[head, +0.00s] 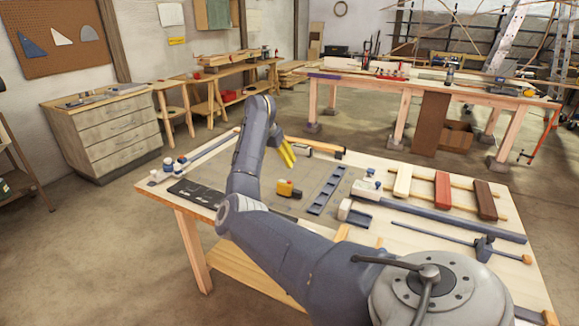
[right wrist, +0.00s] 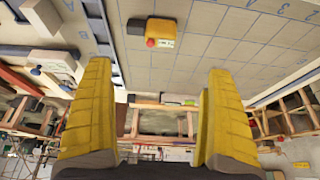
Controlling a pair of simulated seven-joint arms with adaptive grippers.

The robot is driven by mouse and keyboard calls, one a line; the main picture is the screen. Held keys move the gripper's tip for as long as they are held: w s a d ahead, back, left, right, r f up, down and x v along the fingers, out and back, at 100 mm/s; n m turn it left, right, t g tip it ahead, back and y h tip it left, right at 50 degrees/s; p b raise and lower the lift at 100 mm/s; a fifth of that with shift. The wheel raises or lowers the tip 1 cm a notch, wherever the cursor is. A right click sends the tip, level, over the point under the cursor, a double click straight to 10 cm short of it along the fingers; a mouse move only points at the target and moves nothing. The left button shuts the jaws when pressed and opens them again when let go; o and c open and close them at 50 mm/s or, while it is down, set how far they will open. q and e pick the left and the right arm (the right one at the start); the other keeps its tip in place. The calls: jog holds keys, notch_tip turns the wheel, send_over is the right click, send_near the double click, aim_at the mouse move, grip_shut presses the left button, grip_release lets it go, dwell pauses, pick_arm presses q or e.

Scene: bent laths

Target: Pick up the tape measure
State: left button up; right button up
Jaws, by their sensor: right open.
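The tape measure (head: 288,189), yellow and dark with a red spot, lies on the gridded grey mat (head: 313,176) on the workbench. In the right wrist view the tape measure (right wrist: 162,31) shows at the top middle, beyond the fingertips and apart from them. My right gripper (head: 288,154) has yellow fingers and is above the mat, behind the tape measure in the head view. In the right wrist view this gripper (right wrist: 157,70) is open, with nothing between its fingers. My left gripper is not in view.
A blue slotted strip (head: 327,190) lies right of the tape measure. A black pouch-like item (head: 197,192) lies at the bench's left. Wooden, red and brown blocks (head: 442,190) and a long blue-grey bar (head: 455,219) lie at the right. Bare mat surrounds the tape measure.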

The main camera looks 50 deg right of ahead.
aim_at(284, 183)
jog(key=x, duration=1.7)
jog(key=shift+w, duration=0.1)
jog(key=c, duration=1.6)
